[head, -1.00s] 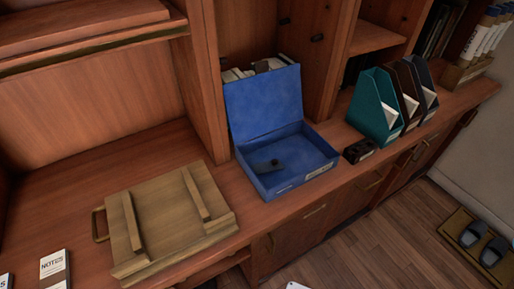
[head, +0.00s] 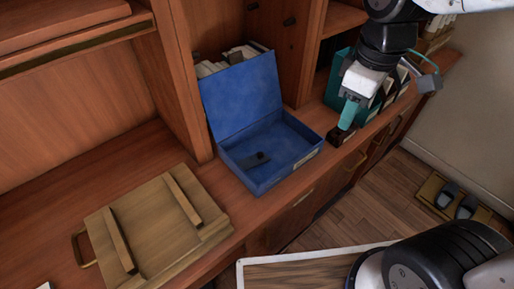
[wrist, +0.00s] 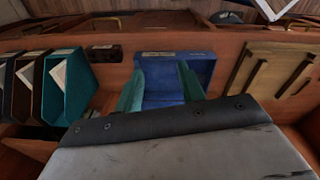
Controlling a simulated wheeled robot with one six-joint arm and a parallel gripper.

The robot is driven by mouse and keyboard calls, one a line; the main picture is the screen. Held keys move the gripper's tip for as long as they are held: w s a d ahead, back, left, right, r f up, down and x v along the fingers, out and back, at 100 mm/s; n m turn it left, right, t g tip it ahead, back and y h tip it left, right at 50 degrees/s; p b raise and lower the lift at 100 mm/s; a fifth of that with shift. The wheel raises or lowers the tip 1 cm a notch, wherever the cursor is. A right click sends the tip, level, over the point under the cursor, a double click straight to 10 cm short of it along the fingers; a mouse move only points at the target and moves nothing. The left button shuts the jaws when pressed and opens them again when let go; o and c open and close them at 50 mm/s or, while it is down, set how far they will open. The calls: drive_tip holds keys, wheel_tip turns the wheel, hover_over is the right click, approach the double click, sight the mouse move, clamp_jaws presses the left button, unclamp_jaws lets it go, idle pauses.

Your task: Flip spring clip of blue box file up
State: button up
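The blue box file (head: 300,148) stands open on the wooden counter, its lid raised and leaning back; it also shows in the wrist view (wrist: 205,68). Its dark spring clip (head: 251,161) lies low inside, near the box floor. I cannot make out the clip in the wrist view. My gripper (head: 343,128) has teal fingers and is in the air to the right of the box, apart from it. In the wrist view my gripper (wrist: 160,70) has its fingers spread with nothing held between them, and the box shows beyond and between them.
A wooden board with two battens (head: 150,222) lies left of the box; it also shows in the wrist view (wrist: 268,72). Teal (wrist: 68,88) and brown (wrist: 28,85) magazine files and a small black block (wrist: 104,53) stand on the box's other side. Shelf uprights rise behind.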

drive_tip(key=w+a+f+n, duration=0.7)
drive_tip(key=a+n, duration=0.2)
drive_tip(key=n, duration=0.6)
approach(261, 153)
drive_tip(key=shift+w+d+f+g, duration=0.1)
drive_tip(key=shift+w+g, duration=0.15)
drive_tip(key=shift+g, duration=0.15)
drive_tip(key=shift+f+n, duration=0.3)
wheel_tip(261, 153, down, 7)
drive_tip(key=shift+f, duration=0.25)
clamp_jaws()
